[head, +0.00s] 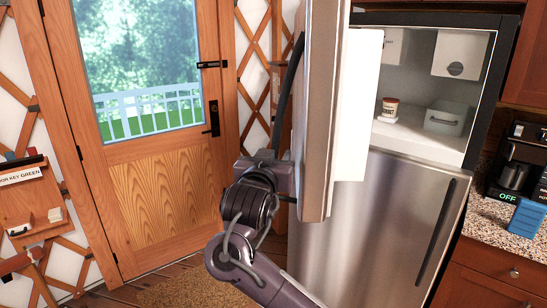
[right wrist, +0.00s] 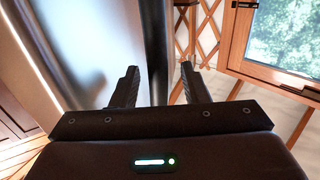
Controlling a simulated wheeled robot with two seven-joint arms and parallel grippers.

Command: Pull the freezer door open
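The freezer door (head: 316,110) is the upper steel door, swung wide open toward me, seen nearly edge-on with its white inner panel (head: 357,110) facing right. Its dark bar handle (head: 289,88) is on the left side of the door. My right gripper (head: 268,157) is at the lower end of the handle. In the right wrist view, its two fingers (right wrist: 160,82) stand apart on either side of the dark handle (right wrist: 156,40), with gaps visible. The door's steel face (right wrist: 90,45) is to the left there. My left gripper is not in view.
The freezer compartment (head: 430,140) shows white boxes (head: 458,55), a small tub (head: 389,108) and a grey-green container (head: 445,119). The lower fridge door (head: 385,220) is shut. A counter with a coffee maker (head: 515,165) is at right. A wooden glazed door (head: 160,190) stands at left.

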